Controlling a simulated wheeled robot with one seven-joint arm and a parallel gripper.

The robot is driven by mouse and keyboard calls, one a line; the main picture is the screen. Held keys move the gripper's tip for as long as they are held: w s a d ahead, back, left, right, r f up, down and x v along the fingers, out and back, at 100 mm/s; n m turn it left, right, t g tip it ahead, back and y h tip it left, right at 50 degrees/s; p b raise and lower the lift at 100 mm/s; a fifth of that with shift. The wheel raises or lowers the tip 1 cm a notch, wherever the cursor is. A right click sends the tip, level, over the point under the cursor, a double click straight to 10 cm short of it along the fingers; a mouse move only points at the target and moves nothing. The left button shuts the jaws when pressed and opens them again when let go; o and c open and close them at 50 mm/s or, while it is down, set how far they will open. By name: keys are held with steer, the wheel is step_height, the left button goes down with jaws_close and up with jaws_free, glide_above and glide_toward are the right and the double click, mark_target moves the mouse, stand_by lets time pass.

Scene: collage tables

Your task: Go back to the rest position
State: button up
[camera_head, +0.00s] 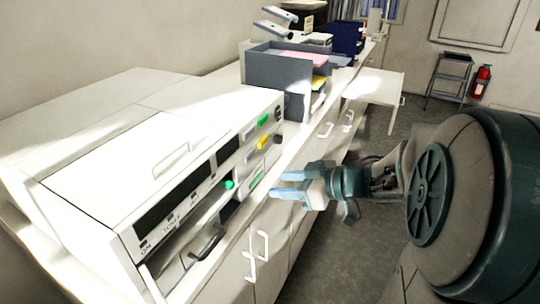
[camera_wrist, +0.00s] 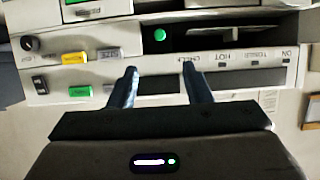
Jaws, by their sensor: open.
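My gripper (camera_head: 290,185) is in the middle of the head view, in front of the counter's front edge, to the right of a white machine (camera_head: 110,165). Its two blue fingers are apart with nothing between them, and they point left toward the machine. In the wrist view the open gripper (camera_wrist: 158,72) faces the machine's front panel (camera_wrist: 225,60), which appears upside down. The panel has a green ball-like knob (camera_wrist: 160,34), also seen in the head view (camera_head: 229,184), and several coloured buttons. I cannot tell the exact gap between fingertips and panel, and no contact shows.
A drawer with a dark handle (camera_head: 207,243) stands out low on the machine. A grey organiser (camera_head: 277,72) stands behind it on the counter. A cabinet door or drawer (camera_head: 374,85) is open farther back. Grey floor (camera_head: 350,255) is clear at right; a red extinguisher (camera_head: 481,82) stands far back.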

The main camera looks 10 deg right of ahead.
steer(key=w+d+r+m+t+h, duration=0.35)
steer(key=d+m+h, duration=0.5)
steer(key=h, duration=0.35)
steer(key=s+a+f+m+g, duration=0.1)
steer(key=s+a+f+g, duration=0.2)
steer(key=s, duration=0.6)
steer(key=s+a+f+m+g+y, duration=0.1)
steer(key=s+a+f+g, duration=0.2)
steer(key=s, duration=0.6)
steer(key=shift+a+g, duration=0.75)
steer(key=shift+g, duration=0.2)
steer(key=shift+c, duration=0.8)
steer(key=shift+w, duration=0.1)
